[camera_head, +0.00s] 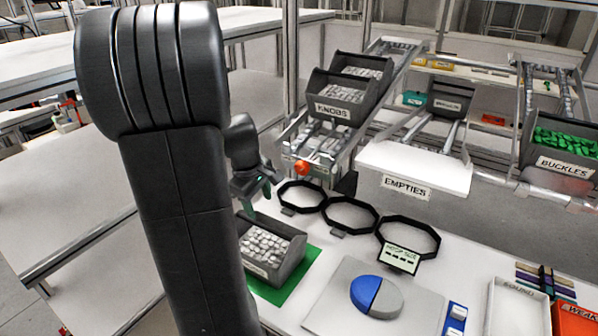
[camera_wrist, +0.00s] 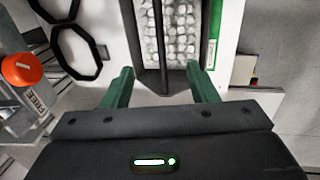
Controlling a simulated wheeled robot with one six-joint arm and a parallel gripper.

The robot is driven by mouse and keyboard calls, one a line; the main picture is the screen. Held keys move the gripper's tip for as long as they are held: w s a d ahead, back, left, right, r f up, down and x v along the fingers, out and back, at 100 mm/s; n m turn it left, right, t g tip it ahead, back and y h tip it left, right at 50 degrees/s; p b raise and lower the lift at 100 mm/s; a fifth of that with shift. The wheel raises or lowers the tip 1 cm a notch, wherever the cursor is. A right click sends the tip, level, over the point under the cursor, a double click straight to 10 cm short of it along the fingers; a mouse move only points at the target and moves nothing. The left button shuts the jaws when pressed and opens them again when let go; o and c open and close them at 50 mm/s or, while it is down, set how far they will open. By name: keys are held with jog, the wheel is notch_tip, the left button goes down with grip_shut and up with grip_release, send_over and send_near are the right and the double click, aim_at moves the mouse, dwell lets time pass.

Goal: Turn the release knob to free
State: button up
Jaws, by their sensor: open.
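The orange release knob (camera_head: 302,168) sits at the lower front end of the sloping KNOBS rack. It also shows at the left edge of the wrist view (camera_wrist: 24,70), with a pale mark on its top and a FREE label (camera_wrist: 40,102) beside it. I cannot tell which setting the mark points to. My gripper (camera_head: 264,187) has green fingers and is left of the knob in the head view, apart from it. In the wrist view my gripper (camera_wrist: 160,70) is open, its fingers spread with nothing held, over a bin of white pieces (camera_wrist: 170,30).
The bin (camera_head: 290,262) stands on a green mat (camera_head: 305,270). Black rings (camera_head: 350,215) lie right of my gripper. A KNOBS bin (camera_head: 340,98) sits up the rack. An EMPTIES shelf (camera_head: 415,165) and a blue-grey disc (camera_head: 385,298) are further right.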

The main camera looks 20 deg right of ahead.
jog(key=shift+o, duration=0.6)
jog(key=w+a+f+m+t+y+b, duration=0.2)
jog(key=w+a+f+m+t, duration=0.3)
jog(key=w, duration=0.3)
jog(key=shift+w+a+f+b, duration=0.2)
jog(key=shift+f+b, duration=0.05)
jog(key=shift+b, duration=0.05)
jog(key=m+t+h+b, duration=0.6)
jog(key=m+h, duration=1.1)
jog(key=m, duration=0.8)
send_near(300, 171)
jog(key=p+x, duration=0.3)
jog(key=x, duration=0.6)
jog(key=shift+d+r+p, duration=0.1)
jog(key=shift+r+p, duration=0.05)
jog(key=shift+p, duration=0.15)
jog(key=c, duration=1)
